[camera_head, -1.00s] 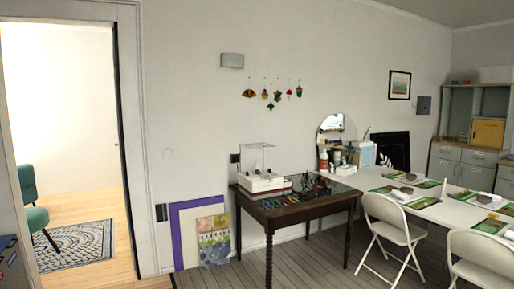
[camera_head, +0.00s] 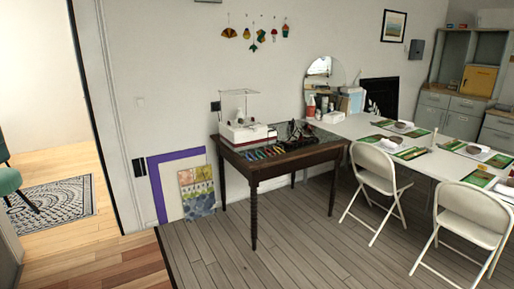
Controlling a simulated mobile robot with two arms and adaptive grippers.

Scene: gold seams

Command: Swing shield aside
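A clear shield (camera_head: 239,92) shows as a thin, flat, pale-edged panel above a white and red machine (camera_head: 244,132). The machine stands on the left part of a dark wooden table (camera_head: 262,172) against the wall. How the shield is joined to the machine is too small to tell. Neither of my grippers is in view.
Several colourful tools (camera_head: 264,153) lie on the table beside the machine. A round mirror (camera_head: 325,74) stands behind. Folding chairs (camera_head: 377,170) and a long white table (camera_head: 352,127) fill the right. Framed panels (camera_head: 180,185) lean on the wall. The floor (camera_head: 225,250) in front is clear.

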